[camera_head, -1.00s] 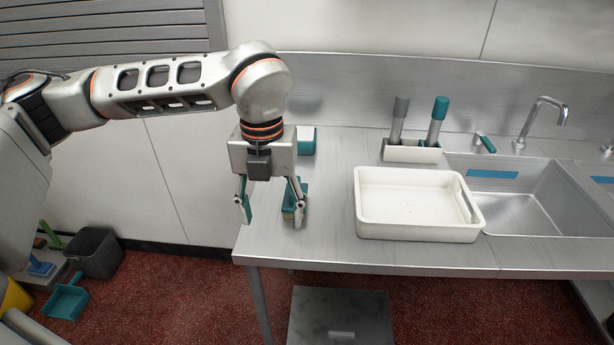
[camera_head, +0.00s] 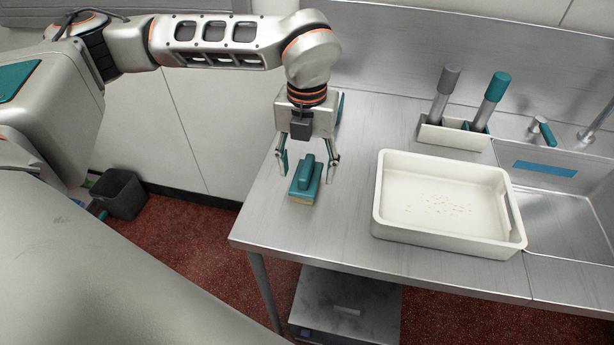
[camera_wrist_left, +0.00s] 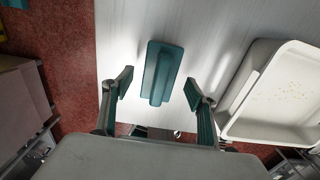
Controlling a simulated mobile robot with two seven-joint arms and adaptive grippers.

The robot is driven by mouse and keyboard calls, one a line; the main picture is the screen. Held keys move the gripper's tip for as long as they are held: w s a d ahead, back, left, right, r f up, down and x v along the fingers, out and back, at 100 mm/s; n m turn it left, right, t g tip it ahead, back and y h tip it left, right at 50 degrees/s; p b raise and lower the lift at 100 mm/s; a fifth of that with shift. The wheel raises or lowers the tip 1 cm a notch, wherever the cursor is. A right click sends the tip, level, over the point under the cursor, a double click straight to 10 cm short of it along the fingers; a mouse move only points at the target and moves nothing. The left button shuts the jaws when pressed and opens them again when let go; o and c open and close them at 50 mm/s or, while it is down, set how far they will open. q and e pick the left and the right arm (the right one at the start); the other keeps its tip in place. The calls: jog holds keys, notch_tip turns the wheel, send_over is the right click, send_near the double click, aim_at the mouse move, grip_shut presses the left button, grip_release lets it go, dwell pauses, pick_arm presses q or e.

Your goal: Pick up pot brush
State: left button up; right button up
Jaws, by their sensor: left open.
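The pot brush (camera_head: 304,184) appears to be the teal block with a raised grip and a tan underside, lying on the steel table near its left end. In the left wrist view the brush (camera_wrist_left: 163,72) lies between and a little beyond the fingertips. My left gripper (camera_head: 308,171) points down, open and empty, just behind and above the brush. Its two fingers (camera_wrist_left: 158,80) stand apart on either side, with no clear contact. My right gripper is not in view.
A white tray (camera_head: 380,222) with crumbs stands right of the brush on the steel table (camera_head: 335,235). Behind it, a white holder (camera_head: 455,134) carries two upright handles, grey and teal. A sink is at the right. The table's front and left edges are close to the brush.

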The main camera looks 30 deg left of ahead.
aim_at(307, 166)
pick_arm(q)
jog(key=shift+f, duration=1.25)
jog(key=c, duration=1.3)
jog(key=shift+r, duration=0.1)
notch_tip(307, 166, up, 20)
